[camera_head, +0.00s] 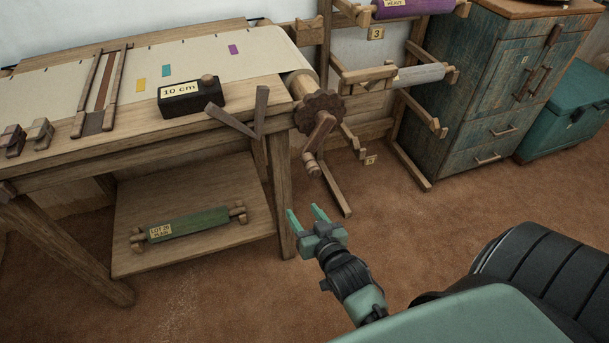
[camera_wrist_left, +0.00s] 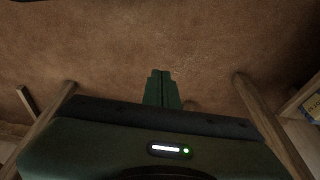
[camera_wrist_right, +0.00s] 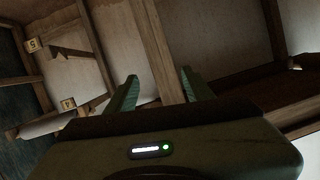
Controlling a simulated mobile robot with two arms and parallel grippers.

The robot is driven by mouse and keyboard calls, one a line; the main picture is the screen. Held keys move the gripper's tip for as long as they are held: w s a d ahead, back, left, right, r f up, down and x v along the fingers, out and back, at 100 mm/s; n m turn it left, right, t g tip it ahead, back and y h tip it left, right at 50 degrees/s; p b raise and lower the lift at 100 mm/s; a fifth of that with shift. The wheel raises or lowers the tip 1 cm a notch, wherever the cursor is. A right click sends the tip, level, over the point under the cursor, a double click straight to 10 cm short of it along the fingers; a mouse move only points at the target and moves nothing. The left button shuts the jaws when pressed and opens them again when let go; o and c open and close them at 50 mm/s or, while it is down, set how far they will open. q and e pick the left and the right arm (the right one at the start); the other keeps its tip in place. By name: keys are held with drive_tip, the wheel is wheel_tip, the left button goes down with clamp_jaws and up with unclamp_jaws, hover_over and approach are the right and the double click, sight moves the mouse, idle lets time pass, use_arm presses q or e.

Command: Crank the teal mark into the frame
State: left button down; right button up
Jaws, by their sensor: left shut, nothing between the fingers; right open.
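The teal mark (camera_head: 166,71) is on the pale cloth (camera_head: 198,62) on the loom table. A yellow mark (camera_head: 141,85) is left of it and a purple one (camera_head: 233,49) right. The wooden frame (camera_head: 103,84) lies across the cloth, left of the teal and yellow marks. The crank (camera_head: 319,112) is a scalloped wooden wheel at the table's right end, its handle (camera_head: 311,163) hanging down. My right gripper (camera_head: 306,213) is open and empty below the handle, apart from it; its fingers also show in the right wrist view (camera_wrist_right: 158,90). My left gripper (camera_wrist_left: 162,75) is shut and empty, seen only in the left wrist view.
A black box labelled 10 cm (camera_head: 180,101) sits on the table's front edge. A green roll (camera_head: 188,224) lies on the lower shelf (camera_head: 240,182). A roll rack (camera_head: 411,150) and blue cabinet (camera_head: 477,115) stand right. Brown floor is clear around my right gripper.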

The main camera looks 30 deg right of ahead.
sight(306, 159)
drive_tip(key=d+r+m+t+h+b, duration=0.1)
drive_tip(key=d+r+t+h+b, duration=0.2)
drive_tip(key=r, duration=0.8)
drive_tip(key=shift+y, duration=0.5)
drive_tip(key=x, duration=0.8)
drive_tip(key=shift+s+d+f+b, duration=0.1)
drive_tip(key=shift+d+b, duration=0.25)
use_arm(q)
drive_tip(key=shift+t, duration=0.3)
drive_tip(key=v, duration=0.6)
drive_tip(key=shift+w+a, duration=0.1)
use_arm(e)
clamp_jaws()
